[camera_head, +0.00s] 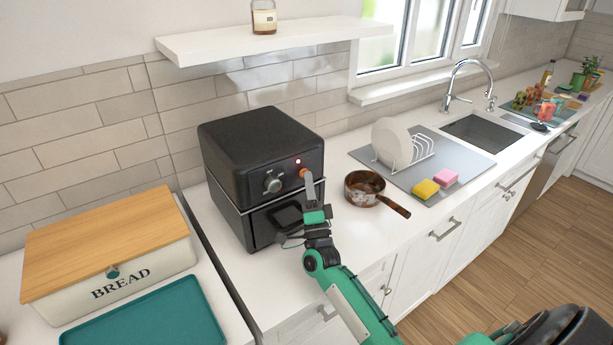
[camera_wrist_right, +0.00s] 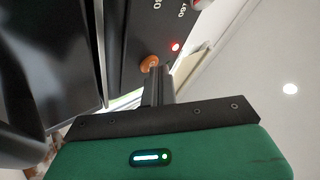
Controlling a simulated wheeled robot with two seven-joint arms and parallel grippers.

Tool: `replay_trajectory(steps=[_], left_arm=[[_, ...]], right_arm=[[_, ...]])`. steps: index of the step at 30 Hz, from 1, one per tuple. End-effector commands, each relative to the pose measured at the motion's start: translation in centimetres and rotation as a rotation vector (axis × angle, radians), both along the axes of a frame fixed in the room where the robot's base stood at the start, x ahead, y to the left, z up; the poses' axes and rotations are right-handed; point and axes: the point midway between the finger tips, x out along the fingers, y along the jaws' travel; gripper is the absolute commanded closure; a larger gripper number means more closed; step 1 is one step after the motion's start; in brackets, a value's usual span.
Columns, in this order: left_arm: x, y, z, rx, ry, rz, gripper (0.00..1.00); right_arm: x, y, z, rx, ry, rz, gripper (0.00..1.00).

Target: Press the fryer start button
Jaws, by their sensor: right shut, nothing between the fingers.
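The black air fryer (camera_head: 257,165) stands on the white counter, its front facing right and towards me. Its front panel has a silver knob (camera_head: 272,184), a small lit red light (camera_head: 298,161) and an orange round button (camera_head: 303,173). In the right wrist view the orange button (camera_wrist_right: 149,63) sits just beyond my fingertips, and the red light (camera_wrist_right: 175,47) glows above it. My right gripper (camera_head: 308,180) is shut and empty, its tips at the orange button. I cannot tell whether they touch or press it. My left gripper is not in view.
A brown pan (camera_head: 362,189) with its handle pointing right stands right of the fryer. A grey mat (camera_head: 465,160) with a plate rack and sponges lies farther right. A bread box (camera_head: 110,262) and teal tray (camera_head: 150,318) are at left. A shelf (camera_head: 270,40) hangs above.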

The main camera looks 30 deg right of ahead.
Motion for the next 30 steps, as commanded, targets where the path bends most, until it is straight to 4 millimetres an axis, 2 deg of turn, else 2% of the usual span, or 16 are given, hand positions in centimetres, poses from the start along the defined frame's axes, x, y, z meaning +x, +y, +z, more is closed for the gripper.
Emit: replay_trajectory(steps=[14, 30], left_arm=[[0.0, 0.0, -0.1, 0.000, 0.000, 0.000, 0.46], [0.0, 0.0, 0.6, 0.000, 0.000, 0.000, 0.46]], right_arm=[[0.1, 0.0, 0.0, -0.001, 0.000, 0.001, 1.00], [-2.2, -0.2, 0.0, -0.001, 0.000, 0.001, 1.00]])
